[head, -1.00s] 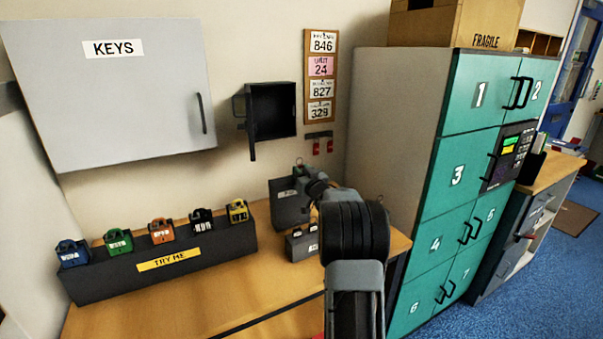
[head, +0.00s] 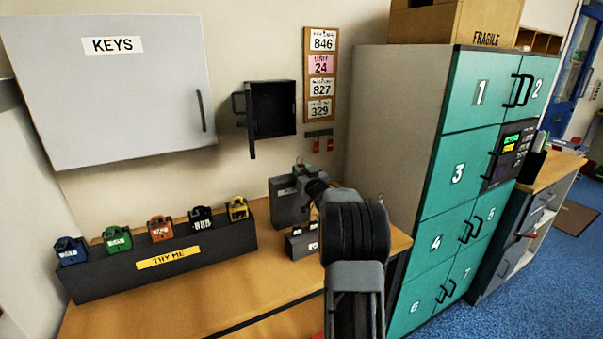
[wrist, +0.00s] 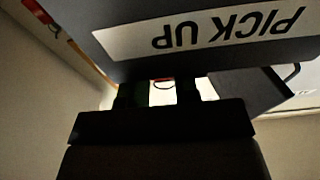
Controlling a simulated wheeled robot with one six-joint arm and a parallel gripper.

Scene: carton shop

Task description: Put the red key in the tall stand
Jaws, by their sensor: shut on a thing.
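The tall stand (head: 287,205) is a dark grey box at the back right of the bench, partly behind my arm. A dark panel (wrist: 110,55) labelled PICK UP, upside down, fills the top of the wrist view; it looks like the stand. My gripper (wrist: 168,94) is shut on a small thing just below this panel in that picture. A bit of red (wrist: 163,80) and a thin dark loop show between the fingers, consistent with the red key. Most of it is hidden. In the head view my arm covers the fingers near the stand's top.
A low dark block (head: 301,244) stands in front of the tall stand. A long block (head: 170,262) with several coloured padlocks is at left. An open black box (head: 272,108) and red tags (head: 317,146) are on the wall. Green lockers (head: 458,172) stand right.

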